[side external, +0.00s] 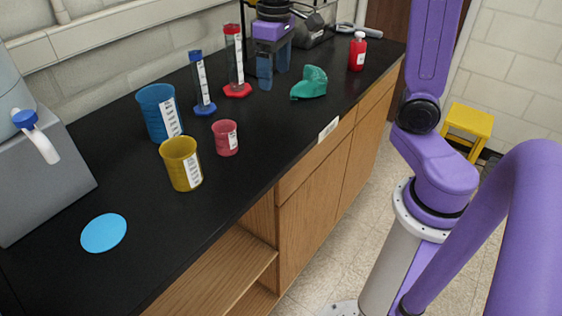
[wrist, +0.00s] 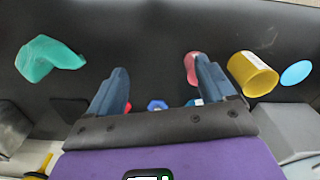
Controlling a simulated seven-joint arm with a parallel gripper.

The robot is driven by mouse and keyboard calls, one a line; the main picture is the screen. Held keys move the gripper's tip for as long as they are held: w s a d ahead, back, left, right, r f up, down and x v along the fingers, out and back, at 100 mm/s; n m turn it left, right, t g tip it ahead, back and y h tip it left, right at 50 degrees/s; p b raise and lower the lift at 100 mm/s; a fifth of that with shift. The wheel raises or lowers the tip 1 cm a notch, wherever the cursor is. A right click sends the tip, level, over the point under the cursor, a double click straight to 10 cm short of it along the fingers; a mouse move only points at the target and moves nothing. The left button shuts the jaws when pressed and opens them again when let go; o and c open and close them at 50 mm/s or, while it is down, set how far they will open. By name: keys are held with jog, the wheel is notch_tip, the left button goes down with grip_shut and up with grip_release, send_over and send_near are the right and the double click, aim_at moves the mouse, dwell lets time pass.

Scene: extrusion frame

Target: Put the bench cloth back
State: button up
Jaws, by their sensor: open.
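A crumpled teal-green cloth (side external: 310,83) lies on the black bench top, near its front edge. It also shows at the upper left of the wrist view (wrist: 47,57), outside the fingers. My gripper (side external: 274,79) is open and empty, fingers pointing down above the bench. In the side view it is left of the cloth and apart from it. In the wrist view nothing lies between the fingertips (wrist: 162,65). A flat light-blue disc (side external: 104,233) lies on the bench at the near left.
A red-based cylinder (side external: 235,65) and a blue-based cylinder (side external: 202,85) stand left of my gripper. Blue (side external: 158,112), yellow (side external: 182,165) and pink (side external: 226,139) beakers stand nearer. A red bottle (side external: 357,52) stands beyond the cloth. Bench around the disc is clear.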

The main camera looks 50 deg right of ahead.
jog(key=s+a+f+n, duration=0.1)
jog(key=s+f+n, duration=0.1)
jog(key=s, duration=0.5)
jog(key=s+a+f+n, duration=0.2)
jog(key=s+f+n, duration=0.1)
jog(key=s, duration=0.5)
jog(key=s+a+f+n, duration=0.1)
jog(key=s+f+n, duration=0.2)
jog(key=s+n, duration=0.2)
jog(key=s, duration=0.3)
jog(key=shift+a+f, duration=0.2)
jog(key=shift+a, duration=0.1)
